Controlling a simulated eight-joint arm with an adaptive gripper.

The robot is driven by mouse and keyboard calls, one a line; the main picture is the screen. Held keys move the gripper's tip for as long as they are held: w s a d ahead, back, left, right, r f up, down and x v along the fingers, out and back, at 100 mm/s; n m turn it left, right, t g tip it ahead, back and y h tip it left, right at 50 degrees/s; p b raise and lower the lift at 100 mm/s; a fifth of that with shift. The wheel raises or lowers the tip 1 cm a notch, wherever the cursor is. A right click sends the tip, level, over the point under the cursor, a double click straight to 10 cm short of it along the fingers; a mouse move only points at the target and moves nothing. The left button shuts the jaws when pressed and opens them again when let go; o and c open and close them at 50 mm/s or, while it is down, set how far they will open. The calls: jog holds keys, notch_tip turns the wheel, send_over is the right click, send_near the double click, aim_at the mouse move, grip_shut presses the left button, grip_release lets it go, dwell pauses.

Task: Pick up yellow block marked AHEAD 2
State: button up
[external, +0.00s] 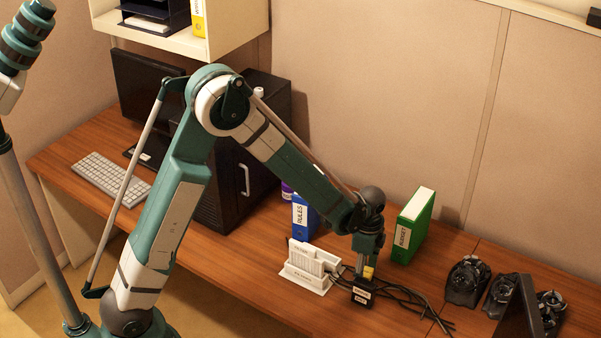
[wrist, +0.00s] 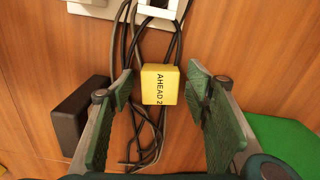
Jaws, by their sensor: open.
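The yellow block marked AHEAD 2 (wrist: 156,88) is in the middle of the wrist view, its black lettering running sideways. It lies between the two green-padded fingers of my gripper (wrist: 160,82), with a gap on each side. The fingers are spread and hold nothing. In the external view my gripper (external: 369,258) points down over the desk, and a small yellow patch of the block (external: 369,271) shows just below it. The rest of the block is hidden there.
Dark cables (wrist: 150,140) run around and under the block. A black box (external: 362,292) with labels stands close by. A white holder (external: 306,278) and blue binder (external: 304,215) are to the left, and a green binder (external: 413,228) to the right.

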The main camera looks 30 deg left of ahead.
jog(key=shift+f, duration=0.2)
dwell(0.4)
jog(key=c, duration=1)
jog(key=shift+r+p, duration=1.1)
jog(key=shift+r, duration=3.95)
